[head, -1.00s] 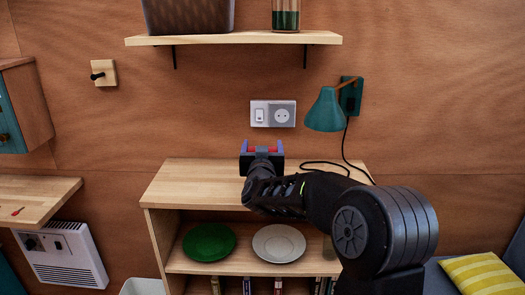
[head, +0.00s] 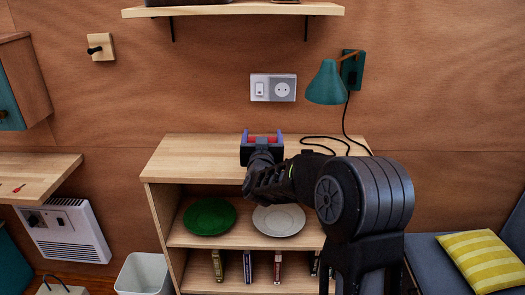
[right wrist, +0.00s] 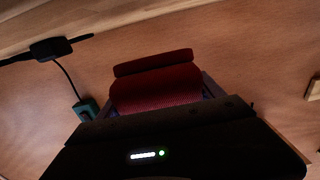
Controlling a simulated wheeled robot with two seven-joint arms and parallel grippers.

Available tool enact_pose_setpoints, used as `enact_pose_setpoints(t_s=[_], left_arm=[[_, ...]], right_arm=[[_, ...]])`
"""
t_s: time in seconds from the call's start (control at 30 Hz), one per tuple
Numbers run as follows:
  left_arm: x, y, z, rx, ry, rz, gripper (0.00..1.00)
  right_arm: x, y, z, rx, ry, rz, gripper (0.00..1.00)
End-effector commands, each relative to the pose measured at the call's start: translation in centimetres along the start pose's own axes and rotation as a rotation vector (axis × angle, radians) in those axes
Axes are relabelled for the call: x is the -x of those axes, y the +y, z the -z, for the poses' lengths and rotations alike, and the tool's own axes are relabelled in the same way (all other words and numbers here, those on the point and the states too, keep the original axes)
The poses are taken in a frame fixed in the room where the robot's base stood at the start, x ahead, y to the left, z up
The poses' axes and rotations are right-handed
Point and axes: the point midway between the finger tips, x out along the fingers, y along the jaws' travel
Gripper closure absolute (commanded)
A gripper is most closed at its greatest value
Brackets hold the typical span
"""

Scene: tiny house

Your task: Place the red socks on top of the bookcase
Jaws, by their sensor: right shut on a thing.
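The red socks (right wrist: 155,90) are a folded red bundle between the fingers of my right gripper (head: 262,138). A strip of the red socks (head: 263,140) also shows between the fingertips in the head view. My right gripper is shut on them and is over the bookcase top, toward its back. I cannot tell whether the socks touch the top. My left gripper is not in view.
A teal wall lamp (head: 327,84) hangs at the right, its black cord (head: 320,148) lying on the bookcase top. A wall shelf (head: 235,11) is above. A green plate (head: 210,216) and a white plate (head: 278,219) are on the upper shelf. The top's left part is clear.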

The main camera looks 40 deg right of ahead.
Motion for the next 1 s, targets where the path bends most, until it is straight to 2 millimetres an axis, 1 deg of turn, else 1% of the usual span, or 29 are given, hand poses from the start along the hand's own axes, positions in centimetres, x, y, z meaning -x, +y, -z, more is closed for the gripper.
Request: enact_pose_setpoints(t_s=[0.17,0.27,0.5,0.57,0.87,1.0], left_arm=[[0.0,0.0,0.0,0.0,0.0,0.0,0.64],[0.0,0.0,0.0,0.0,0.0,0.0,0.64],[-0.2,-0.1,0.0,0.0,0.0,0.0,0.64],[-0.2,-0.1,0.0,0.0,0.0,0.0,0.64],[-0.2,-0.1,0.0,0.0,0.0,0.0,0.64],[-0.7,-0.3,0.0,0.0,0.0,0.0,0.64]], right_arm=[[0.0,0.0,0.1,0.0,0.001,0.0,0.69],[0.0,0.0,-0.3,0.0,-0.001,-0.001,0.69],[0.0,0.1,-3.8,0.004,-0.003,-0.001,0.69],[0.0,0.0,-4.4,0.002,-0.002,0.0,0.69],[0.0,0.0,-4.5,0.0,0.001,0.0,0.69],[0.0,0.0,-5.0,0.0,0.0,-0.001,0.69]])
